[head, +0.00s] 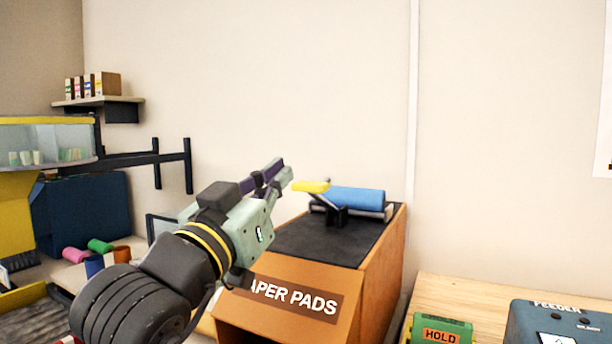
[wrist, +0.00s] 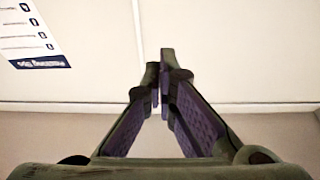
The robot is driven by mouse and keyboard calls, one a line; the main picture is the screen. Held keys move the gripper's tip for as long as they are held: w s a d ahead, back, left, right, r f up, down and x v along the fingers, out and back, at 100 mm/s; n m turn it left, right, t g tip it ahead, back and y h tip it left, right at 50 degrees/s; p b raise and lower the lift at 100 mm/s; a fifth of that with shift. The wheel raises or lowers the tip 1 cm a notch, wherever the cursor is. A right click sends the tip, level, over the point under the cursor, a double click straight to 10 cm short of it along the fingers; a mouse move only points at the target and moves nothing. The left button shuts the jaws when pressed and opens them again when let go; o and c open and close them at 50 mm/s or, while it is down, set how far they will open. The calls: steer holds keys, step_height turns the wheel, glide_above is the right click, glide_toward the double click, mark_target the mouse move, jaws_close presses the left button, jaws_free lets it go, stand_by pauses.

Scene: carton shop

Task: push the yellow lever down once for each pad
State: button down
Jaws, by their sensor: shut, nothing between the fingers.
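The yellow lever (head: 311,187) shows in the head view as a yellow handle on a dark arm, standing up above the dark top of the orange paper pads box (head: 288,293). A blue roll (head: 355,199) lies behind it on the box top. My gripper (head: 282,172) is shut and empty, with its fingertips just left of the lever handle and a little higher in the picture. I cannot tell whether they touch it. In the wrist view my gripper (wrist: 159,82) shows its fingertips close together, with only wall behind. No pads are visible, and the box's front is partly hidden by my arm.
A green HOLD box (head: 441,330) and a blue feeder unit (head: 565,325) stand on the wooden table at right. Coloured rolls (head: 100,245) lie at left near a dark blue bin (head: 82,213). A shelf (head: 98,101) holds small cartons. A poster (wrist: 33,35) hangs on the wall.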

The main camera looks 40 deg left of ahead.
steer(key=p+x, duration=0.4)
steer(key=x, duration=0.6)
steer(key=shift+d+f+p, duration=0.1)
steer(key=shift+f+p, duration=0.25)
steer(key=shift+f, duration=1.65)
steer(key=shift+f, duration=0.1)
